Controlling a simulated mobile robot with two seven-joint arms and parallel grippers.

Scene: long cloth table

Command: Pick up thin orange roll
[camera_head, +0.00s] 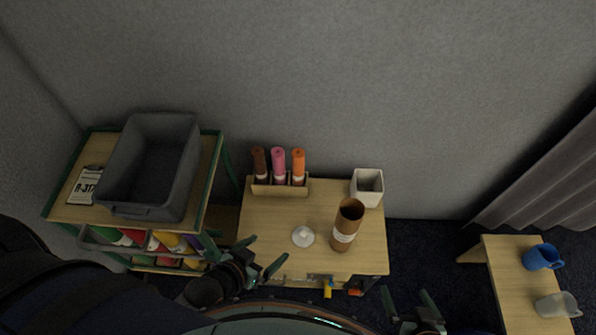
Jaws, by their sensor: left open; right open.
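A thin orange roll (298,165) stands upright in a small wooden holder (281,190) at the back left of the wooden table. A pink roll (278,164) and a brown roll (259,163) stand beside it on its left in the same holder. The lower ends of the rolls are hidden by the holder's front. My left gripper (262,258) is open and empty near the table's front left edge, well in front of the holder. My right gripper (408,303) is open and empty beyond the table's front right corner, low in the picture.
On the table (275,225) stand a wide brown tube (345,228), a white square pot (367,187) and a small white object (303,236). A shelf at left carries a grey bin (152,167). A side bench (513,275) at right holds a blue mug (541,257) and a pale cup (557,305).

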